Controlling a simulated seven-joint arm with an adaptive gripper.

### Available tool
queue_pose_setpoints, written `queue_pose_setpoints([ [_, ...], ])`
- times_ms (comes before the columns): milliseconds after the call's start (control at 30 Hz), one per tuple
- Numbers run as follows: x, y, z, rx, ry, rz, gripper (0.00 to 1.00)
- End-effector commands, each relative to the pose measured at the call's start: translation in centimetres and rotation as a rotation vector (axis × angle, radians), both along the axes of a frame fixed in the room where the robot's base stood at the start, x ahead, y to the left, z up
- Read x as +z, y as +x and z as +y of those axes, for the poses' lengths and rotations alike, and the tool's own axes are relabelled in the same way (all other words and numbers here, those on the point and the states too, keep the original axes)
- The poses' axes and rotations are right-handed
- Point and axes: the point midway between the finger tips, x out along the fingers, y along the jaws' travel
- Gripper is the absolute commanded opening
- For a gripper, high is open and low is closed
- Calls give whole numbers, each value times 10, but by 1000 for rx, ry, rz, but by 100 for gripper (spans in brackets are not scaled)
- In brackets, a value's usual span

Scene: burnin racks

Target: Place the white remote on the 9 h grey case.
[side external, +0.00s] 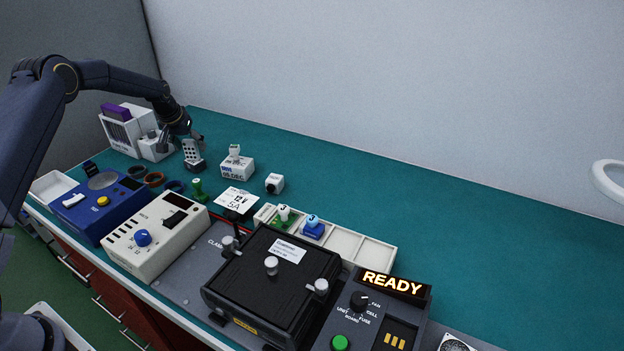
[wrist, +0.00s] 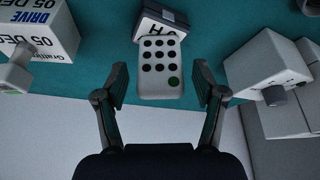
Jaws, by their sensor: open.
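The white remote (wrist: 160,92) with dark buttons and one green button is between the two open fingers of my gripper (wrist: 160,80) in the wrist view, with a gap on each side. In the side view the remote (side external: 191,149) looks upright, right by my gripper (side external: 178,143). A grey case (wrist: 152,26) with a white label showing an "H" is just beyond the remote, which covers part of it. In the side view the case (side external: 196,166) is at the remote's lower end. Whether the remote's weight rests on the case cannot be told.
A white "05 DEC" drive box (side external: 237,168) stands to the right in the side view. A white device (side external: 155,147) is close on the left. Dark rings (side external: 153,179) and a blue unit (side external: 98,205) lie nearer the front. The teal table (side external: 480,215) is clear at right.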

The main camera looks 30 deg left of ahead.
Motion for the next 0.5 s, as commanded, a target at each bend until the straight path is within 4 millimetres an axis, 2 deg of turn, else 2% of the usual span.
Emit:
queue_pose_setpoints([
  [400, 80, -30, -12, 0, 2, -3, 70],
  [500, 95, -36, -14, 0, 2, -3, 70],
])
